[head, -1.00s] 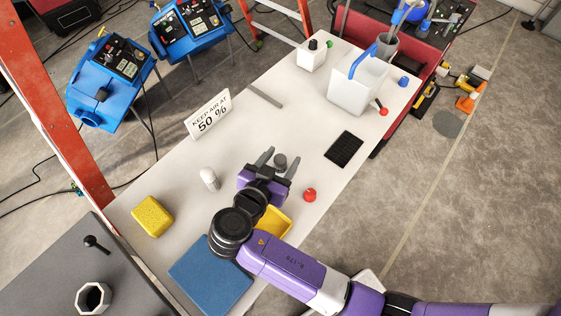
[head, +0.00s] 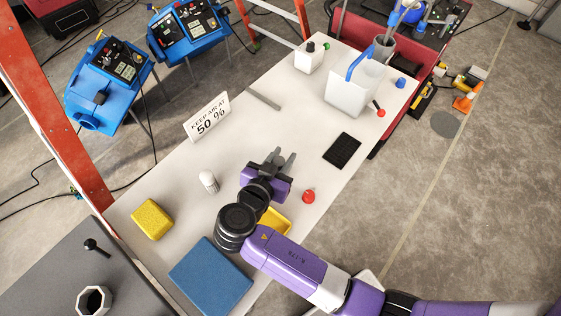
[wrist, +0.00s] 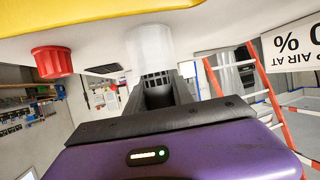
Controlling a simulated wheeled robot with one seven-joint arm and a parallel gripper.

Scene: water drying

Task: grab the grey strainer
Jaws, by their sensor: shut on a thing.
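The grey strainer (head: 281,158) is a small dark grey piece between my gripper's fingers, over the middle of the white table (head: 240,135). My gripper (head: 282,157) is shut on it, and the fingers cover most of it. In the wrist view, a dark slotted part (wrist: 157,81) shows between the fingers of my gripper (wrist: 158,90). A pale cylinder (wrist: 150,47) stands right by it there; I cannot tell whether it belongs to the strainer.
A red knob-like piece (head: 308,196) is right of my gripper. A white bottle (head: 208,182), yellow sponge (head: 152,219) and sign (head: 207,117) are left. A yellow tray (head: 275,221) lies under my wrist. A black pad (head: 342,149) and white jug (head: 352,92) are farther right.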

